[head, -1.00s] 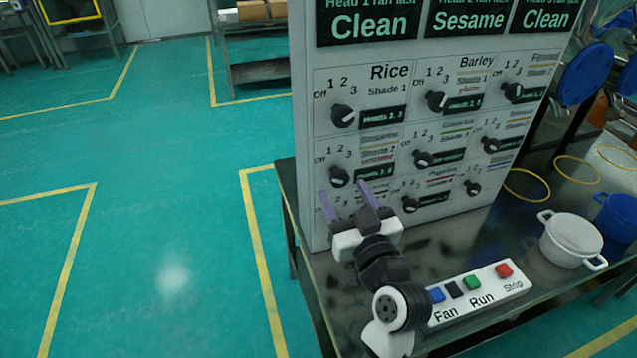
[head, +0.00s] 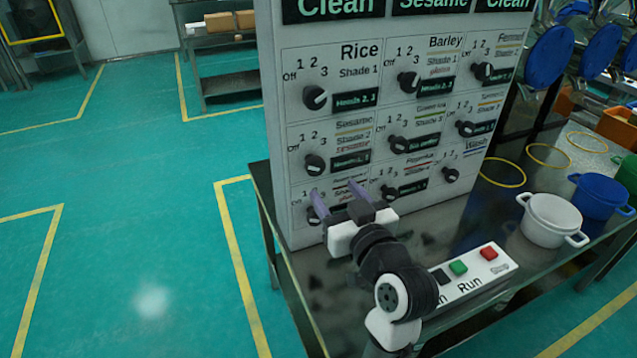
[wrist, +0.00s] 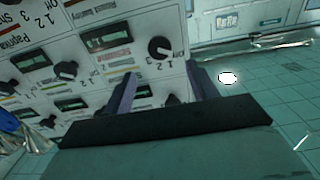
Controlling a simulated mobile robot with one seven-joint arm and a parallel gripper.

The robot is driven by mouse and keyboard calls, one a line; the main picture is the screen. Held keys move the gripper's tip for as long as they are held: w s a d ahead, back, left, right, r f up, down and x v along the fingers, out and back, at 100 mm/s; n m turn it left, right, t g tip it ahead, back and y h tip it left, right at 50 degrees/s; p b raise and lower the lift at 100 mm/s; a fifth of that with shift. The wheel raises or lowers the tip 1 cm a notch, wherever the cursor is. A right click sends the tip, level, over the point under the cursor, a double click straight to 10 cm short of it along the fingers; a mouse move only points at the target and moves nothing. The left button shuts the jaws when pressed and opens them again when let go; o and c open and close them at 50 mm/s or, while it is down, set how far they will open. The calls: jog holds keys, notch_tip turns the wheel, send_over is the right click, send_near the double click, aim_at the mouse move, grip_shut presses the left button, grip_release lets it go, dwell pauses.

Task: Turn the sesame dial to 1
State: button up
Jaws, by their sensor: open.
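The sesame dial (head: 315,165) is a black knob in the left column, second row, of the white upright panel, with Off, 1, 2 and 3 printed around it. I cannot tell which mark it points at. My gripper (head: 336,192) is open and empty, its two purple fingers just below and right of that dial in the head view, one overlapping the bottom-left dial. In the wrist view, the fingers (wrist: 160,90) are spread before the panel. A dark knob (wrist: 172,100) shows between them, partly hidden; I cannot tell for sure which dial it is.
The Rice dial (head: 315,97) is above, and other dials fill the columns to the right. A button box (head: 480,275) lies on the dark table at the lower right, partly behind my arm. A white pot (head: 552,220) stands farther right. Open floor lies left.

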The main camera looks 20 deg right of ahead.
aim_at(317, 167)
jog(key=w+p, duration=0.1)
jog(key=w, duration=0.3)
jog(key=w+p, duration=0.1)
jog(key=w, duration=0.2)
jog(key=shift+w+a+r, duration=0.15)
jog(key=shift+w, duration=0.75)
jog(key=c, duration=1)
jog(key=shift+o, duration=0.2)
